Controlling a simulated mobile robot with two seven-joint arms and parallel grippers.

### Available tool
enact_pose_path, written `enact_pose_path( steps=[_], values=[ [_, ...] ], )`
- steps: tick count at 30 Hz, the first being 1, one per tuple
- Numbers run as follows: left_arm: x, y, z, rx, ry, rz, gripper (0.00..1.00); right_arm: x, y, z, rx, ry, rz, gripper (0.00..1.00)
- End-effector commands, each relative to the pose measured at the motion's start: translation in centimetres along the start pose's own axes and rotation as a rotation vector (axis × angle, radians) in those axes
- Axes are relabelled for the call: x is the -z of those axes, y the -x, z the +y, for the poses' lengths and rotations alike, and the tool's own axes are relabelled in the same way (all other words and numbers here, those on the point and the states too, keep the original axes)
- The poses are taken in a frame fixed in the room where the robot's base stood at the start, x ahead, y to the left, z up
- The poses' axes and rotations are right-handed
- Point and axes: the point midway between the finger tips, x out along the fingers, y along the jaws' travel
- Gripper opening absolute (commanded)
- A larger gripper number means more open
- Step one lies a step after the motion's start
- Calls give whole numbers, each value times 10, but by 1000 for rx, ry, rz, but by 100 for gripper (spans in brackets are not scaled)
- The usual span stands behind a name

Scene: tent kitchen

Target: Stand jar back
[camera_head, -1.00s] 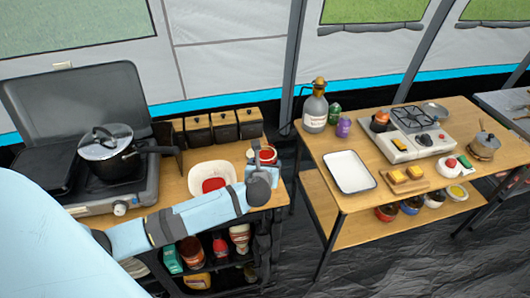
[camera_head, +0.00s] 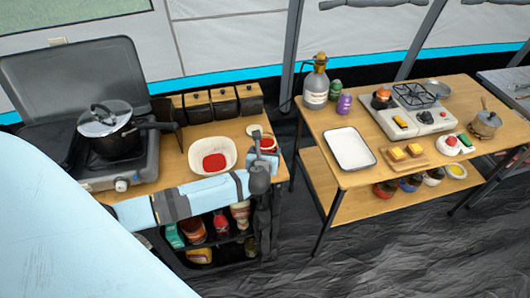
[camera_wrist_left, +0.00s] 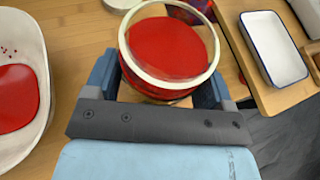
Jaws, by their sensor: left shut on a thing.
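My left gripper (camera_head: 264,160) is shut on an open glass jar (camera_wrist_left: 166,48) with a pale rim and red contents. The jar also shows in the head view (camera_head: 267,143), at the right end of the left table. It looks upright or nearly so, with its mouth facing up. Whether its base touches the table is hidden by the gripper. A pale round lid (camera_head: 254,130) lies just behind the jar. A white bowl (camera_head: 224,147) with red sauce in it stands left of the jar and gripper. My right gripper is not in view.
A stove with a lidded pot (camera_head: 118,138) stands to the left. Several dark canisters (camera_head: 224,103) line the table's back. A second table holds a white tray (camera_head: 350,163) and a large bottle (camera_head: 316,88), across a gap. Bottles and jars fill the shelf below.

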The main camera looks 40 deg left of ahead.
Motion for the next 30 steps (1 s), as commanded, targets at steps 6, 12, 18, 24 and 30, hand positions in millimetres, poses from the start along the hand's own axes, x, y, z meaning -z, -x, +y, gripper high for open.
enact_pose_path(
  steps=[6, 12, 18, 24, 30],
  values=[
    [1, 0, 0, 0, 0, 1, 100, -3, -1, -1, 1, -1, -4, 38],
    [-4, 1, 0, 0, -1, -1, 100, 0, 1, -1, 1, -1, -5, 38],
    [2, 29, 0, 1, 3, 4, 100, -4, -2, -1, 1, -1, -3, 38],
    [1, 74, 0, 1, 4, 4, 100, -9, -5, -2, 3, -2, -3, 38],
    [0, 107, 0, 0, 3, 2, 100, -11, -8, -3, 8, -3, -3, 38]
  ],
)
